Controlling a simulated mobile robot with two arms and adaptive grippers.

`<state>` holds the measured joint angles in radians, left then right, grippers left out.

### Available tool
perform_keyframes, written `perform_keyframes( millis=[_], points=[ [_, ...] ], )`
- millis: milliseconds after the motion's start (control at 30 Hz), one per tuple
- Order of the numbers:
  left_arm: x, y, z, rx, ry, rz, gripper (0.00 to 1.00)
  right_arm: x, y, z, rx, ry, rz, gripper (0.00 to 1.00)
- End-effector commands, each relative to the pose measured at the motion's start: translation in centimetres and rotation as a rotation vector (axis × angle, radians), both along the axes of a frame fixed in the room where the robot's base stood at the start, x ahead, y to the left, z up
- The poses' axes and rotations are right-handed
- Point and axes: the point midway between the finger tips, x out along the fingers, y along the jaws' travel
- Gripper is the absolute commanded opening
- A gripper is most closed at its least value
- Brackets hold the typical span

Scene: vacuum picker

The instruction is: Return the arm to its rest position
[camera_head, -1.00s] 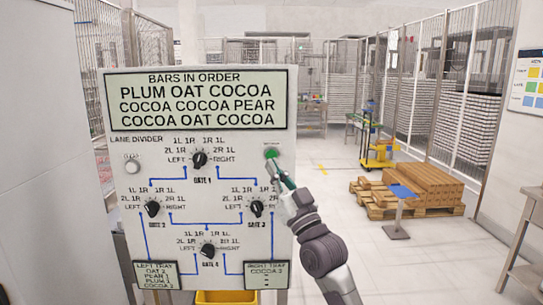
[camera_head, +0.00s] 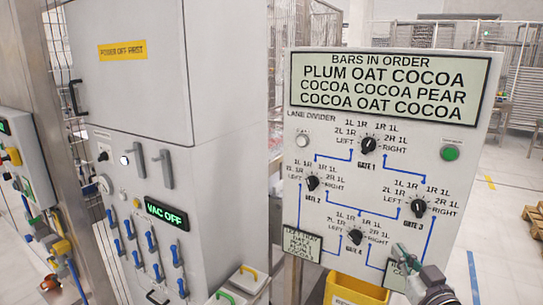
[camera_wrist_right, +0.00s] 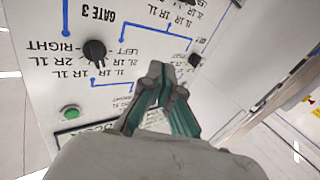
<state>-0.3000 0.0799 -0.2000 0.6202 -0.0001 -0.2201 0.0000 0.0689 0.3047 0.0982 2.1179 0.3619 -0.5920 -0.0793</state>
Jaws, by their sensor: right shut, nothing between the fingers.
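My right gripper (camera_head: 402,254) is low in the head view, in front of the lower right of the white lane divider panel (camera_head: 468,112), and hides part of the lower right tray label. Its dark green fingers also show in the right wrist view (camera_wrist_right: 168,88), shut with their tips together and empty. The green button (camera_head: 449,153) is above the gripper and apart from it; the button also shows in the right wrist view (camera_wrist_right: 71,111). My left gripper is not in view.
A grey cabinet (camera_head: 165,85) with blue-handled valves and a green "VAC OFF" display (camera_head: 166,213) stands on the left. A yellow bin (camera_head: 352,290) is below the panel. Several black gate knobs (camera_head: 368,144) stick out of the panel. Open floor lies to the right.

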Motion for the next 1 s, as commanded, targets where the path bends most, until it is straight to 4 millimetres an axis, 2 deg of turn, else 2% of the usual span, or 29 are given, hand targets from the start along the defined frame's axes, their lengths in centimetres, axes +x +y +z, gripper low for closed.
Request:
perform_keyframes(
  millis=[33, 100, 200, 300, 400, 500, 633, 833, 867, 900, 1000],
  points=[
    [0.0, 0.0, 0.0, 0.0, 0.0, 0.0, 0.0, -1.5, 1.3, -3.6, -0.011, 0.11, 0.011, 0.0],
    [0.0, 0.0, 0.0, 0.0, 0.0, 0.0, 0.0, -4.0, 2.9, -8.1, -0.03, 0.264, 0.021, 0.0],
    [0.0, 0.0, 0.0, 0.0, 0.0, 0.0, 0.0, -8.4, 4.8, -14.0, -0.054, 0.484, 0.028, 0.0],
    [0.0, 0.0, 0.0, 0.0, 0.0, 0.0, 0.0, -13.3, 6.1, -18.4, -0.075, 0.68, 0.028, 0.0],
    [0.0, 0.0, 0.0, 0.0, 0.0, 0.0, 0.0, -17.5, 6.9, -21.2, -0.089, 0.831, 0.024, 0.0],
    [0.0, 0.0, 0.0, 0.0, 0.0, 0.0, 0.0, -21.1, 7.4, -23.0, -0.099, 0.952, 0.019, 0.0],
    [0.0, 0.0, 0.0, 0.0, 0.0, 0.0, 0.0, -25.3, 7.9, -24.7, -0.11, 1.087, 0.01, 0.0],
    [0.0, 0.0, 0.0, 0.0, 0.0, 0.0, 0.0, -31.4, 8.4, -26.0, -0.121, 1.273, -0.006, 0.0],
    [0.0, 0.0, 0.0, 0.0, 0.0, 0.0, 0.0, -32.1, 8.5, -26.3, -0.122, 1.298, -0.009, 0.0],
    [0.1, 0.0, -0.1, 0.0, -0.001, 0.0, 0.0, -31.3, 8.4, -27.7, -0.125, 1.294, -0.01, 0.0],
    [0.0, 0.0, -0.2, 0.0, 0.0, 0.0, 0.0, -30.6, 8.5, -30.4, -0.126, 1.303, -0.008, 0.0]
  ],
)
